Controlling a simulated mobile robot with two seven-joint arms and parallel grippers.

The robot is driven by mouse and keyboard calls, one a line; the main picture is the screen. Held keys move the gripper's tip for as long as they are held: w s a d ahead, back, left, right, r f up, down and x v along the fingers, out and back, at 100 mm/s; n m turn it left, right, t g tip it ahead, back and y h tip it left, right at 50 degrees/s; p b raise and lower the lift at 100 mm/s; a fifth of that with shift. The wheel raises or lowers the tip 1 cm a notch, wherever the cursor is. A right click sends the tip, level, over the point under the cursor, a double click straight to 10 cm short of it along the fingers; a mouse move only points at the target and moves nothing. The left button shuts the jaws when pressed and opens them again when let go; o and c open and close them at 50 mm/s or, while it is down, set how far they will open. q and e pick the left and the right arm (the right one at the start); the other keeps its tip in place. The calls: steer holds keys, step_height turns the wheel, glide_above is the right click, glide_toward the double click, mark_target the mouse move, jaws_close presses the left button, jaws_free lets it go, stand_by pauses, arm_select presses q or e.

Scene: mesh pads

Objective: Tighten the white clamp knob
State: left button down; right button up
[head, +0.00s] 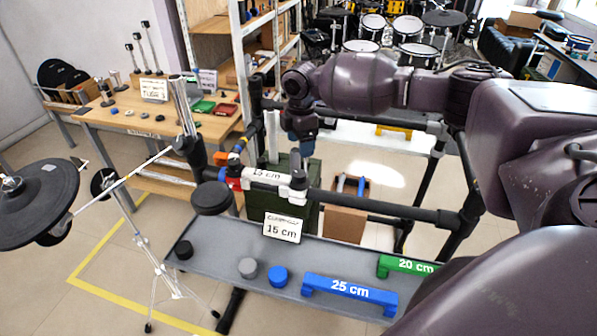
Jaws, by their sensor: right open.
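A white clamp piece (299,188) sits on the dark horizontal rack bar, at the right end of a white bar labelled 15 cm (266,177). Which part of the white clamp is its knob is too small to tell. My right gripper (302,150) hangs from the arm coming in from the right, pointing down above the white clamp. It is open, and its fingers are small and dark in this view. A gap seems to separate it from the clamp, though the depth is hard to judge. My left gripper is not in view.
A grey tray (225,262) below the bar bears a blue 25 cm bar (349,291), a green 20 cm bar (406,266), grey, blue and black knobs, and a 15 cm sign (283,228). A black pad (211,198) and cymbal (36,203) stand left. A workbench is behind.

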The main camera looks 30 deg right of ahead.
mark_target(299, 173)
steer(key=f, duration=1)
steer(key=shift+a+f, duration=0.1)
steer(key=shift+a, duration=0.1)
steer(key=c, duration=0.9)
